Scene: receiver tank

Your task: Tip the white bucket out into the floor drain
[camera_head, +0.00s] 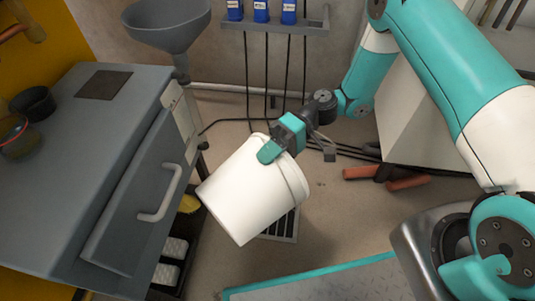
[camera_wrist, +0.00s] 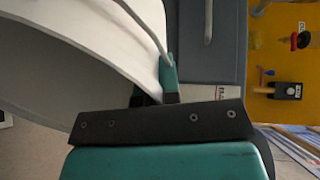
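The white bucket (camera_head: 245,190) is tilted, with its banded rim end toward the upper right and its base toward the lower left. My gripper (camera_head: 272,148) is shut on it at the rim and holds it in the air. In the wrist view the bucket (camera_wrist: 70,50) fills the upper left, with its thin handle across it and my gripper (camera_wrist: 165,85) at its edge. The floor drain (camera_head: 286,226), a dark slotted grate, shows below and behind the bucket, which hides part of it.
A grey cabinet (camera_head: 75,150) with a handle stands close on the left, with a funnel (camera_head: 170,25) behind it. Red-brown pipe pieces (camera_head: 405,183) and dark cables lie on the floor to the right. A teal-edged plate (camera_head: 330,280) is in front. Some floor beside the drain is clear.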

